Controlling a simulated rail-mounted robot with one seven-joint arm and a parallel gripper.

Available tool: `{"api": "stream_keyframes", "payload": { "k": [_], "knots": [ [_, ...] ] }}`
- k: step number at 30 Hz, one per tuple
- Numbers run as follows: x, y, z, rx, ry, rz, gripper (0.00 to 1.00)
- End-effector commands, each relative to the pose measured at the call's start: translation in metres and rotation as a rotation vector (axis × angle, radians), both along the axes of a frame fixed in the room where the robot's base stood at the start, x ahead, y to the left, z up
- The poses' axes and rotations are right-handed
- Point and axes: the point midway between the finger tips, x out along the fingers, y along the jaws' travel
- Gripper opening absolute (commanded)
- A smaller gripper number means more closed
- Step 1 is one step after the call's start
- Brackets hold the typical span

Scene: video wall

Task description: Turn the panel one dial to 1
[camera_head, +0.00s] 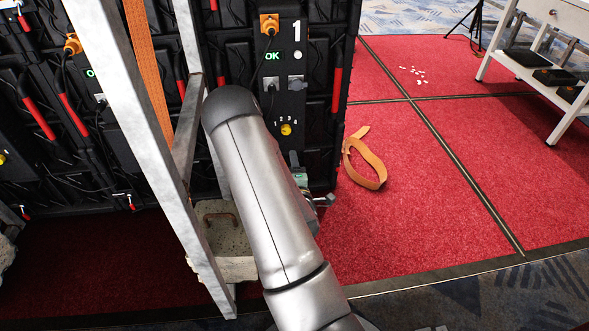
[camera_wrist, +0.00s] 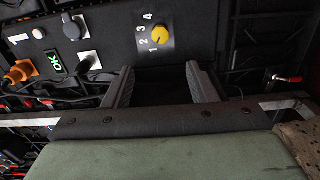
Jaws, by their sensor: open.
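Panel one (camera_head: 296,72) is a black panel marked with a white "1". Its yellow dial (camera_head: 286,129) sits low on it, with the numbers 1 to 4 around its upper side. In the wrist view the panel appears turned sideways, with the dial (camera_wrist: 160,36) at upper middle and the numbers to its left. I cannot tell which number the dial points at. My gripper (camera_wrist: 160,76) is open and empty, its fingers apart below the dial in the wrist view and not touching it. In the head view my arm hides most of the gripper.
A grey metal frame (camera_head: 150,130) with an orange strap stands left of my arm. A concrete weight (camera_head: 222,235) sits at its foot. Panel one has a green OK display (camera_head: 272,56) and cables. An orange strap loop (camera_head: 366,165) lies on the red carpet.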

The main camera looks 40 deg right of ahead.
Motion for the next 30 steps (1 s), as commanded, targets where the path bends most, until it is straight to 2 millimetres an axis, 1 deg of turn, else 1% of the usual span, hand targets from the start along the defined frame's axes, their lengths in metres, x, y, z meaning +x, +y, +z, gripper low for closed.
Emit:
{"api": "stream_keyframes", "payload": {
  "k": [1, 3, 7, 25, 26, 28, 29, 30],
  "knots": [
    [-0.007, 0.004, 0.0, 0.002, 0.003, 0.0, 0.52],
    [-0.014, 0.008, -0.001, 0.002, 0.003, -0.001, 0.52],
    [-0.022, 0.013, -0.001, 0.0, 0.001, -0.001, 0.52],
    [-0.023, 0.014, 0.0, 0.002, -0.001, -0.001, 0.52],
    [-0.022, 0.014, 0.002, 0.008, -0.001, -0.002, 0.52],
    [-0.018, 0.015, 0.015, 0.049, 0.0, -0.009, 0.52],
    [-0.015, 0.016, 0.023, 0.08, 0.001, -0.014, 0.52],
    [-0.01, 0.019, 0.037, 0.137, 0.005, -0.023, 0.52]
  ]
}}
